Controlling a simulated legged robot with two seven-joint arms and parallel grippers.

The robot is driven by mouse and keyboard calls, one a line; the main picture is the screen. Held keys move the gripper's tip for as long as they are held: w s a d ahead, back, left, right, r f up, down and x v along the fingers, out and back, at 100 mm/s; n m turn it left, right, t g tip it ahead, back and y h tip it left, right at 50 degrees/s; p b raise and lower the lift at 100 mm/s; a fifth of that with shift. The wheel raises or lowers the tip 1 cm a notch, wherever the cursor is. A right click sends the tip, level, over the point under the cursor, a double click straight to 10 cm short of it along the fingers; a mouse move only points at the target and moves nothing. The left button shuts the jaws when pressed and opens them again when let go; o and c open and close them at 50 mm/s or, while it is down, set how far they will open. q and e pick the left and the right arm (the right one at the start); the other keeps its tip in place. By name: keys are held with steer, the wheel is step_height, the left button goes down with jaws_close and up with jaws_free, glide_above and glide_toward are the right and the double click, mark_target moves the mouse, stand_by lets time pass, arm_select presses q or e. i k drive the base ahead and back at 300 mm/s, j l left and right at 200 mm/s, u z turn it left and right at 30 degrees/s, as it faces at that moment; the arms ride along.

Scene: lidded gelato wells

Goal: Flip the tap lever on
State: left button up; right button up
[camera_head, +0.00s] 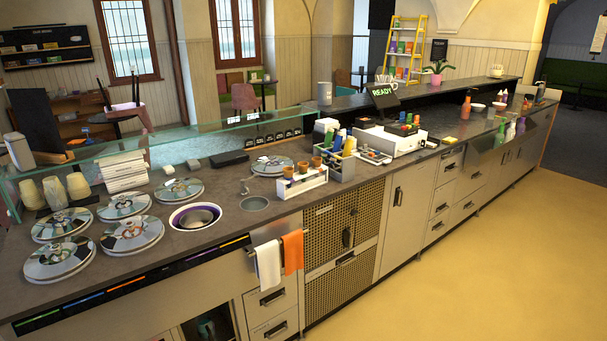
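A small metal tap (244,187) stands on the dark counter just behind a small round sink (254,204). The tap is tiny in this view, so I cannot tell its lever apart or which way the lever is set. No water is visible at this size. Neither of my grippers is in view.
A cone holder (302,182) stands right of the sink. White and orange towels (292,252) hang at the front. The yellow floor (480,270) is clear.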

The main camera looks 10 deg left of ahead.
mark_target(255, 176)
steer(key=i+l+u, duration=0.6)
steer(key=l, duration=0.15)
steer(key=i+l+u, duration=0.3)
steer(key=l, duration=0.15)
steer(key=i, duration=0.45)
